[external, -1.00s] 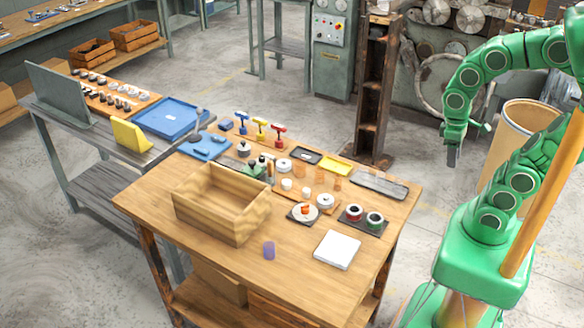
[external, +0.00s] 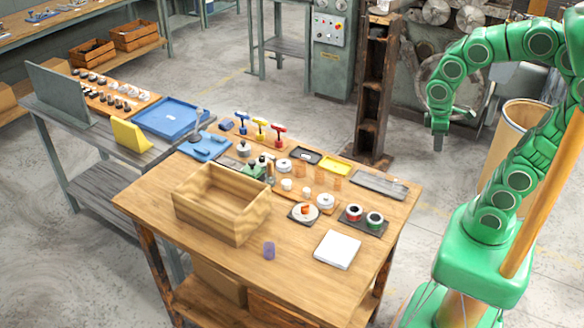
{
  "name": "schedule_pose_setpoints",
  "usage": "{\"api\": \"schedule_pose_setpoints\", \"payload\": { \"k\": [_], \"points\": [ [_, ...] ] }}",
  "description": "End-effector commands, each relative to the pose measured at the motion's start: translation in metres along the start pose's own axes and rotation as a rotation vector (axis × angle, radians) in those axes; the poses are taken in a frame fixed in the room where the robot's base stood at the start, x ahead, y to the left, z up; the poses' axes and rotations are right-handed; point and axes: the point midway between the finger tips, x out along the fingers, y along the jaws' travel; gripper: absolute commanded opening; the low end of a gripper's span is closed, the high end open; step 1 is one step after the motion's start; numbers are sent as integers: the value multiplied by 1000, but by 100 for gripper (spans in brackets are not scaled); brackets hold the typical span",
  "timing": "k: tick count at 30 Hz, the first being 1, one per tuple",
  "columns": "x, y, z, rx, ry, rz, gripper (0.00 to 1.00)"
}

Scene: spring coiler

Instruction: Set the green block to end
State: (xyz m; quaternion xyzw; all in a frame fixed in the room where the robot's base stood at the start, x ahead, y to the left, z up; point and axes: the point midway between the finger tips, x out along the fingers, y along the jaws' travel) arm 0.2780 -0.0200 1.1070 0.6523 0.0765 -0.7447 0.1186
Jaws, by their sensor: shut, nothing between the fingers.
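A small green block-like thing (external: 253,173) sits on the wooden table just behind the open wooden box (external: 222,228), whose back rim partly hides it. Its exact shape and any setting on it are too small to tell. My gripper (external: 438,146) hangs pointing down in the air to the right of the table, well apart from the green thing. It is shut and empty.
Red, yellow and blue handles stand at the back. A rusty post (external: 373,90) rises behind.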

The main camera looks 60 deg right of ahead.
Motion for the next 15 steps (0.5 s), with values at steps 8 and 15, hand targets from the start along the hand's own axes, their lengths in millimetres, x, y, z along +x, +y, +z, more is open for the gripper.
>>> {"api": "schedule_pose_setpoints", "payload": {
  "k": [8, 15],
  "points": [
    [-15, 33, -53, -270, 6, 82, 0],
    [-29, 47, -104, -488, 14, 133, 0]
  ]
}}
